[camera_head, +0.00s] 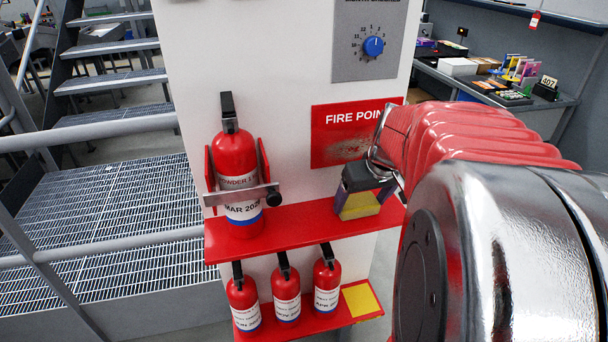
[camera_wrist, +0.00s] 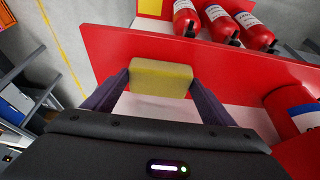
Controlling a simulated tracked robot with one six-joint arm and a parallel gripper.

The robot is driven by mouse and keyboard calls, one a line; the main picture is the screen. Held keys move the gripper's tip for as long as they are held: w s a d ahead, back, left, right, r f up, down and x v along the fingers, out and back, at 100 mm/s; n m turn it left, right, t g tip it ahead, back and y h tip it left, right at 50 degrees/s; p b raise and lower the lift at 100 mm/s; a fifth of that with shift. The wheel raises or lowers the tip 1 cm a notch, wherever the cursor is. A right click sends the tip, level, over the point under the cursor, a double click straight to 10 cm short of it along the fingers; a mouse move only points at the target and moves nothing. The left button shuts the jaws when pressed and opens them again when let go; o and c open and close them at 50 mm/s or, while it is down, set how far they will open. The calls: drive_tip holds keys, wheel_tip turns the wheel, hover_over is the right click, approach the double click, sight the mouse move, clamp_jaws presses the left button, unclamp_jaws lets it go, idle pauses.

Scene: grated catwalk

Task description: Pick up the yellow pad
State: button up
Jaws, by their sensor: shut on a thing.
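The yellow pad (camera_head: 358,207) is a small block between the fingers of my gripper (camera_head: 362,196), at the right end of the upper red shelf (camera_head: 310,232). In the wrist view the pad (camera_wrist: 162,72) sits across the two dark fingertips (camera_wrist: 160,82), one on each side of it. My gripper is shut on the pad. I cannot tell whether the pad touches the shelf. The fingers and wrist hide part of it in the head view.
A large extinguisher (camera_head: 238,175) stands in a bracket left of my gripper. Several small extinguishers (camera_head: 285,290) stand on the lower shelf, beside a yellow square patch (camera_head: 361,299). A "FIRE POINT" sign (camera_head: 340,145) is on the white panel behind. A railing (camera_head: 110,130) runs at left.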

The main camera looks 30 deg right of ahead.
sight(361, 205)
drive_tip(key=shift+c, duration=1)
drive_tip(key=shift+r, duration=0.1)
wheel_tip(361, 205, up, 10)
drive_tip(key=o, duration=0.5)
drive_tip(key=shift+c, duration=0.2)
drive_tip(key=c, duration=0.4)
drive_tip(key=shift+o, duration=0.2)
drive_tip(key=shift+s, duration=0.1)
